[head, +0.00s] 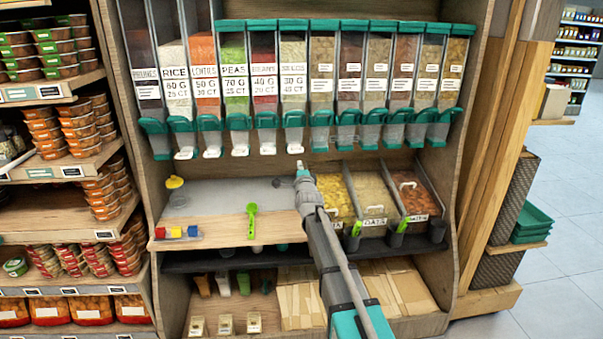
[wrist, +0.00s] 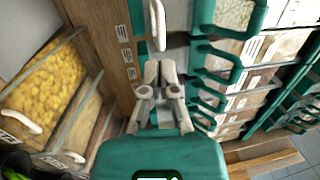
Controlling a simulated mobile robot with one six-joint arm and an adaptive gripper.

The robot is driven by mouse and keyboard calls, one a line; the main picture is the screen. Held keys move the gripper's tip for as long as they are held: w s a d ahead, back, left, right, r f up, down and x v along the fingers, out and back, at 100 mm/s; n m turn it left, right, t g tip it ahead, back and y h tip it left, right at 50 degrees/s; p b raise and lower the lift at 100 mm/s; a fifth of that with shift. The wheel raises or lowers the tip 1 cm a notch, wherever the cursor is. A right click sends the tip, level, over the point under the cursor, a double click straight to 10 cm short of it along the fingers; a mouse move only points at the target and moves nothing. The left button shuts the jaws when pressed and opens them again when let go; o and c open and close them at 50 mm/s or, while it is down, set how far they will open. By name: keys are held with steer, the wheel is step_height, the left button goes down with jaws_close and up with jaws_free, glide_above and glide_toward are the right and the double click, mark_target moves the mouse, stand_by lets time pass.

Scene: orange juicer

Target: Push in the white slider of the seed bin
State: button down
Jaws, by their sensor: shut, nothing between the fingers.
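My gripper (head: 301,168) is just below that slider, pointing up at the bins. In the wrist view a white slider (wrist: 158,25) lies just beyond my fingertips (wrist: 161,73), with a small gap showing. The fingers are together and empty. I cannot tell the exact depth between fingers and slider.
Neighbouring dispensers with teal spouts (head: 240,121) stand close on both sides. Below are a grey counter (head: 228,192) and open bins with lids, one with yellow contents (head: 333,195). A green scoop (head: 251,218) and a yellow-topped cup (head: 175,186) are at the left.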

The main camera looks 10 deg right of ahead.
mark_target(296, 149)
steer(key=w+r, duration=0.1)
steer(key=w, duration=0.5)
steer(key=shift+p, duration=0.4)
steer(key=shift+w+a, duration=0.1)
steer(key=shift+w, duration=0.05)
steer(key=w, duration=0.4)
steer(key=shift+w, duration=0.65)
steer(key=s+f+b, duration=0.2)
steer(key=s, duration=1.2)
steer(key=shift+d+f, duration=0.2)
steer(key=shift+f, duration=0.05)
steer(key=shift+s, duration=0.1)
